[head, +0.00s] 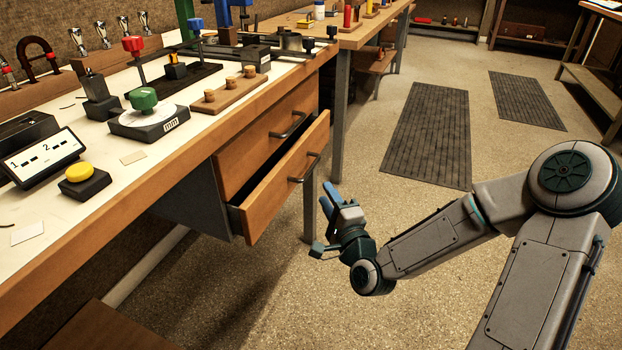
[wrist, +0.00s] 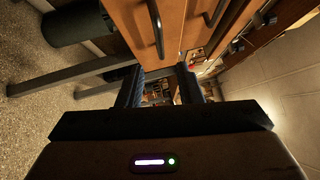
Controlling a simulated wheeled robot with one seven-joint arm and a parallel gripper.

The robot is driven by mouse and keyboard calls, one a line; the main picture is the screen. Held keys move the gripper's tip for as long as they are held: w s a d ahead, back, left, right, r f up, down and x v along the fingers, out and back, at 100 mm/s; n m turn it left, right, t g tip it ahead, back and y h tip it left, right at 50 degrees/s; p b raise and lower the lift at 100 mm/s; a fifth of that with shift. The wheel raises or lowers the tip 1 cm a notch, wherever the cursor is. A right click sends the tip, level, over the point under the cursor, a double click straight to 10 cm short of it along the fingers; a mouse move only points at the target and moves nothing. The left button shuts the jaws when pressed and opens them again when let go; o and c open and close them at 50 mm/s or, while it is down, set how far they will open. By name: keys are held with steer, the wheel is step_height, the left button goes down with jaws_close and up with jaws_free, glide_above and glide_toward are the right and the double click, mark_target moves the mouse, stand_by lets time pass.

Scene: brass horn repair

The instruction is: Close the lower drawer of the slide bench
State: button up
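The lower drawer (head: 285,185) of the slide bench is pulled partly out, with a gap showing behind its wooden front. Its dark bar handle (head: 304,168) faces right. In the wrist view, turned on its side, the lower drawer's handle (wrist: 156,28) is the nearer, left one. The upper drawer (head: 250,150) above it looks shut, and its handle also shows in the wrist view (wrist: 214,12). My gripper (head: 330,200) is just right of the lower drawer's front, apart from the handle. In the wrist view its two dark fingers (wrist: 160,80) stand apart with nothing between them.
The bench top (head: 50,240) holds a yellow button, a dial with a green knob, a wooden block with pegs and clamps. A bench leg (head: 310,195) stands behind my gripper. A second bench (head: 355,35) is farther back. Floor with dark mats (head: 430,130) is open to the right.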

mark_target(311, 166)
steer(key=b+x, duration=0.2)
steer(key=x, duration=0.9)
jaws_close()
